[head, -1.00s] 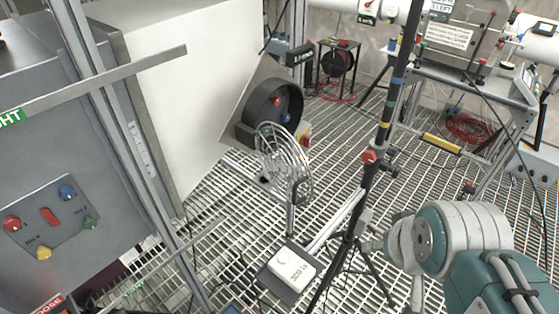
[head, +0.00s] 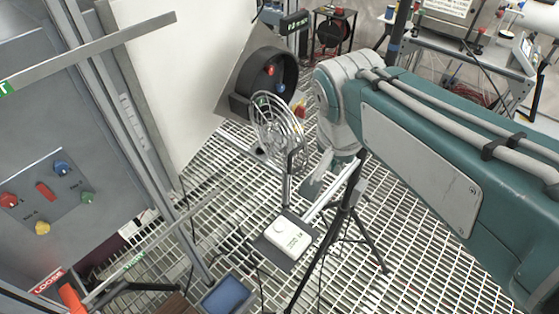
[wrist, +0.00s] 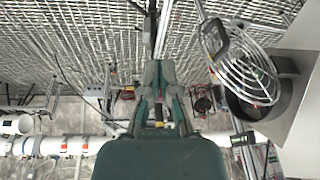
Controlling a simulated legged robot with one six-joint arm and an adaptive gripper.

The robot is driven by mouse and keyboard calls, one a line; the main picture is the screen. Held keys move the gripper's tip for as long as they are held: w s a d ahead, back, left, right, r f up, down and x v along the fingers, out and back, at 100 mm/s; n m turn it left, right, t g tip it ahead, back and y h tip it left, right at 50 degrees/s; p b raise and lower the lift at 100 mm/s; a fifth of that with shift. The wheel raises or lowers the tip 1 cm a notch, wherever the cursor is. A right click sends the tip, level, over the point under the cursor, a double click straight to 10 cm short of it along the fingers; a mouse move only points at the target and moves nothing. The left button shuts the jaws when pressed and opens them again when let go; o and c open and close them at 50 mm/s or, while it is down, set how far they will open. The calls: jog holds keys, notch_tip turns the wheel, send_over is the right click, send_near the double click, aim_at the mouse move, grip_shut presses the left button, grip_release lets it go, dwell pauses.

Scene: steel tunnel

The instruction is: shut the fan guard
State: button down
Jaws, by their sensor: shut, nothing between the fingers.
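The fan guard (head: 277,131) is a round silver wire cage in the middle of the head view. It stands swung open, in front of the black round fan housing (head: 288,72), whose inside shows red and blue knobs. In the wrist view the guard (wrist: 243,68) is at the upper right, with the dark fan ring (wrist: 282,102) behind it. My gripper (wrist: 159,66) is shut and empty, apart from the guard and to its left in the wrist view. In the head view my arm's end is just right of the guard, and the fingers are hard to make out.
A black tripod pole (head: 346,205) stands close to my arm. A white box on a dark plate (head: 287,240) sits below the guard. A grey panel with coloured knobs (head: 45,200) is at the left. A blue bin (head: 228,295) lies on the grating floor.

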jog(key=w+a+f+m+h, duration=0.1)
jog(key=w+a+m+h, duration=0.2)
jog(key=a, duration=0.5)
jog(key=w+a+f+m, duration=0.2)
jog(key=w+a+m, duration=0.15)
jog(key=a, duration=0.55)
jog(key=w+d+f, duration=0.3)
jog(key=d+f, duration=0.4)
jog(key=f, duration=0.1)
jog(key=shift+w+d+f+g, duration=0.2)
jog(key=shift+d+f+g, duration=0.1)
jog(key=shift+g, duration=0.1)
